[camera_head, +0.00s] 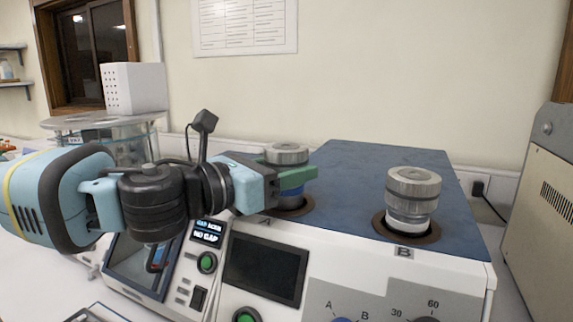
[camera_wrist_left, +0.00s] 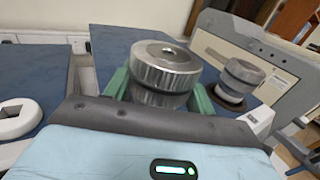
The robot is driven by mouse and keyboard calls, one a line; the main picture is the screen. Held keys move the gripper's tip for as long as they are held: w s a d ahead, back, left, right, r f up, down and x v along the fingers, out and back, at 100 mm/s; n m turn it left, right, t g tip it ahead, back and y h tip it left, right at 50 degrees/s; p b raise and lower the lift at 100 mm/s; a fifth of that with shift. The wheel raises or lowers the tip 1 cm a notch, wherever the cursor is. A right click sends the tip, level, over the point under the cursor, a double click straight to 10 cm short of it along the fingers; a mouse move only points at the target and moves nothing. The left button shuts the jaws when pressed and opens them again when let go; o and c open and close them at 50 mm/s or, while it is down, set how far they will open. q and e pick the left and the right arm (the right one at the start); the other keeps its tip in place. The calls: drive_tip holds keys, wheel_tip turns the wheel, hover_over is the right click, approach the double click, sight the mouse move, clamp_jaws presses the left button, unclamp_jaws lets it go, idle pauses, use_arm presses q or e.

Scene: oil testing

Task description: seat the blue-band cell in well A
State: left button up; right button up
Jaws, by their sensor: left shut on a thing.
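The blue-band cell (camera_head: 287,154) has a knurled metal cap, and a strip of its blue band shows below the fingers in the head view. My left gripper (camera_head: 292,178) is shut on it, with green fingers on both sides below the cap. In the left wrist view the cap of the cell (camera_wrist_left: 165,66) stands between the fingers. The cell is upright at well A (camera_head: 305,206), whose dark rim shows around its lower end. The fingers and wrist hide part of this, and I cannot tell how deep the cell sits. My right gripper is not in view.
A second metal cell (camera_head: 413,191) stands in well B (camera_head: 434,235), right of well A. The machine's blue top (camera_head: 350,165) is clear behind and between the wells. A beige cabinet (camera_head: 545,200) stands at the right. A glass vessel (camera_head: 130,145) is behind my left arm.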

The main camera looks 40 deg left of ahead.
use_arm(q)
drive_tip(key=shift+f, duration=0.55)
drive_tip(key=o, duration=1.3)
drive_tip(key=shift+c, duration=0.2)
drive_tip(key=shift+f, duration=0.1)
